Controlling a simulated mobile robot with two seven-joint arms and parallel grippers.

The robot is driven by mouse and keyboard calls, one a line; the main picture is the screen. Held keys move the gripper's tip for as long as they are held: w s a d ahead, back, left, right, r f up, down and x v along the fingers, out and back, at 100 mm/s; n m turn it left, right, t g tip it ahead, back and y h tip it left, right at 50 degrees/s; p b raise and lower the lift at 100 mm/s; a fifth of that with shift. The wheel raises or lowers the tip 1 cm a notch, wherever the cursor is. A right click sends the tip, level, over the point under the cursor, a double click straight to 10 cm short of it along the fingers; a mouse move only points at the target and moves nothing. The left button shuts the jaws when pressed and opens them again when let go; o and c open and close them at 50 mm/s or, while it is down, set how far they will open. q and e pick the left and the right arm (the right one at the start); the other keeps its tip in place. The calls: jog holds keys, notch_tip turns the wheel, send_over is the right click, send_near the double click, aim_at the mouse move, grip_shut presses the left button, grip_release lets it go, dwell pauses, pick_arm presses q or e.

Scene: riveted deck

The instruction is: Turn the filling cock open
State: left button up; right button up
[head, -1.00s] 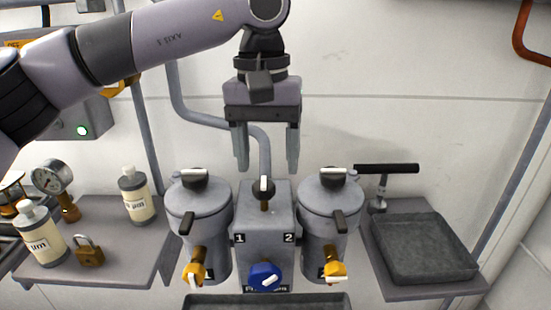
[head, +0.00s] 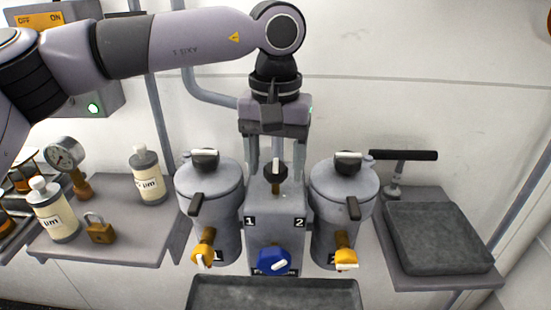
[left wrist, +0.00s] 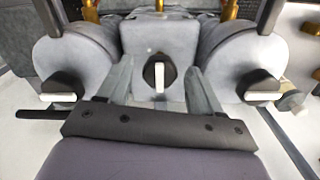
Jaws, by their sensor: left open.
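A black cock handle with a white stripe (head: 275,171) stands on a short brass stem on top of the grey middle housing (head: 287,210), between two lidded canisters. It also shows in the left wrist view (left wrist: 159,72), its white stripe pointing toward the gripper's palm. My left gripper (head: 277,168) is open, pointing down, with a finger to each side of this handle in the picture. In the left wrist view the fingertips (left wrist: 160,66) flank the handle with gaps on both sides. No contact shows. Which cock is the filling cock, I cannot read. My right gripper is not in view.
Canisters (head: 210,190) and (head: 341,190) stand close on both sides, with black lid handles and yellow taps. A blue knob (head: 273,261) is on the housing front, above a dark trough (head: 275,284). Bottles, gauge and padlock (head: 99,229) sit left; a grey tray (head: 438,238) right.

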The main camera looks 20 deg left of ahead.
pick_arm(q)
jog(key=shift+c, duration=0.3)
jog(key=c, duration=1)
